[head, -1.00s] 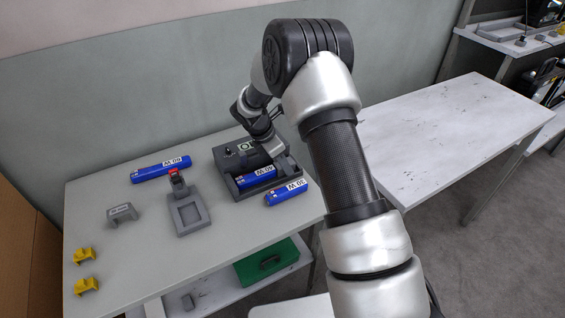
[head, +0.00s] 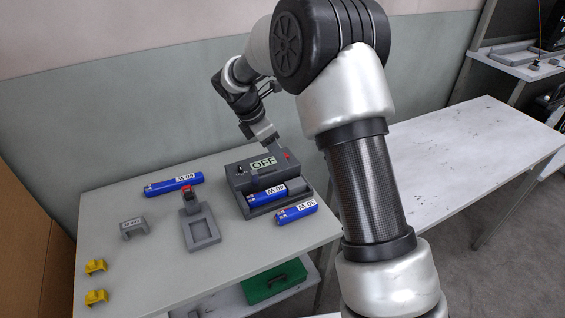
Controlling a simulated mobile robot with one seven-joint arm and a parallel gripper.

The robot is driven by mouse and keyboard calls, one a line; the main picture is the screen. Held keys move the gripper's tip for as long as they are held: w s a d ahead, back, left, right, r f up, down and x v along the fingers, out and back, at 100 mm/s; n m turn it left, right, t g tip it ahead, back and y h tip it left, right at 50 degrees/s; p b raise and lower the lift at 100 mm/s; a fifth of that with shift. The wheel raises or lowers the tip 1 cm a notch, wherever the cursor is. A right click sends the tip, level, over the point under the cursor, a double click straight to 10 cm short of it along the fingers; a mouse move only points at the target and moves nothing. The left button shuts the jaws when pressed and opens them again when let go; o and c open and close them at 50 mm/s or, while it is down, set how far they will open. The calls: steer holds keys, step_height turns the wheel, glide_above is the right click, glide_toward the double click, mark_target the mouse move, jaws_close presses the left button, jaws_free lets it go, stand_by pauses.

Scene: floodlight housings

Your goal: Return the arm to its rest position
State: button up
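My arm reaches from the lower right over the table, its elbow high in the head view. My gripper (head: 270,140) is above the back of a dark grey tester box (head: 236,181), apart from the table top. Its fingers are small and partly hidden, so I cannot tell whether they are open or shut. I see nothing clearly held in it. The box has a display reading OFF (head: 263,162) and a red button (head: 286,156). A blue labelled block (head: 262,196) lies in the box's front tray.
A blue block (head: 298,211) lies in front of the box, and a longer one (head: 173,185) at the back left. A grey stand (head: 203,231), a grey bracket (head: 133,228) and two yellow holders (head: 96,266) are on the table (head: 165,270). The white table (head: 450,165) at right is clear.

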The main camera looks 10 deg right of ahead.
steer(key=s+d+r+m+t+y+p, duration=0.1)
steer(key=s+d+r+m+p, duration=0.2)
steer(key=s+r, duration=0.5)
steer(key=s+d+r+m+y+p, duration=0.15)
steer(key=s+r+m, duration=0.35)
steer(key=r, duration=0.7)
steer(key=s+d+r+m+t+y+p, duration=0.1)
steer(key=s+r+m+p, duration=0.2)
steer(key=s+m, duration=0.3)
steer(key=s+d+r+m+t+y+p, duration=0.1)
steer(key=s+r+m, duration=0.4)
steer(key=s, duration=0.7)
steer(key=m+t+p, duration=0.1)
steer(key=m+p, duration=0.1)
steer(key=shift+s+r+m, duration=0.15)
steer(key=shift+s+m, duration=0.15)
steer(key=shift+s, duration=0.1)
